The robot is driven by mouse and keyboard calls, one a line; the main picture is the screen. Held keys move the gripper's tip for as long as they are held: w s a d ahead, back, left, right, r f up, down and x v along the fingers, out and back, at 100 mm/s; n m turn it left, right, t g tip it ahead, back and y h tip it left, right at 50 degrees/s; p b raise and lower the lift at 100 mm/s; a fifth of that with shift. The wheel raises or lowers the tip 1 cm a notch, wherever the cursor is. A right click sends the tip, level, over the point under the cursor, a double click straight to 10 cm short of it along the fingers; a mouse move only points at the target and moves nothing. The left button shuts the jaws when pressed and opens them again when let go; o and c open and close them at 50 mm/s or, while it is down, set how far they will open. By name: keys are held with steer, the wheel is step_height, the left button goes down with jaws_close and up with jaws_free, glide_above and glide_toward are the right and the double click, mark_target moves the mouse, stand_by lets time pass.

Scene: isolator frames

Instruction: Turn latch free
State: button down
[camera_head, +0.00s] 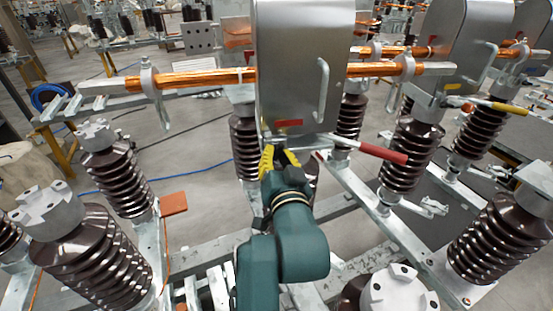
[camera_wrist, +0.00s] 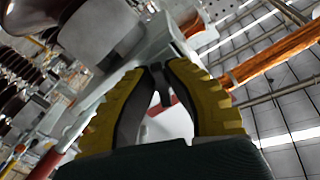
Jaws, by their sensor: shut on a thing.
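My gripper (camera_head: 279,153) is under the front lower edge of the grey metal housing (camera_head: 300,65) in the head view. Its yellow ribbed fingers point up at that edge. In the wrist view the fingertips of my gripper (camera_wrist: 160,68) nearly meet and are shut on a small dark piece, the latch (camera_wrist: 157,72). Most of the latch is hidden by the fingers, so its turn angle cannot be told. A lever with a red grip (camera_head: 382,152) sticks out to the right from below the housing, just right of my gripper.
A copper bar (camera_head: 190,78) runs behind the housing. Brown ribbed insulators (camera_head: 118,180) stand on both sides, close to my arm. A pale handle (camera_head: 322,90) is on the housing front. A second housing (camera_head: 470,45) with a yellow-gripped lever (camera_head: 500,106) stands at right.

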steer(key=shift+d+f+n+b, duration=0.15)
steer(key=shift+n+b, duration=0.25)
steer(key=shift+n, duration=0.75)
steer(key=shift+a+f+n+b, duration=0.1)
steer(key=shift+n+b, duration=0.25)
steer(key=shift+n, duration=0.8)
steer(key=c, duration=1)
jaws_free()
steer(key=shift+w+r, duration=0.1)
steer(key=shift+r, duration=0.05)
steer(key=shift+d, duration=0.1)
steer(key=s, duration=0.4)
steer(key=s+d, duration=0.1)
steer(key=s, duration=0.3)
steer(key=s+d, duration=0.1)
steer(key=s, duration=0.3)
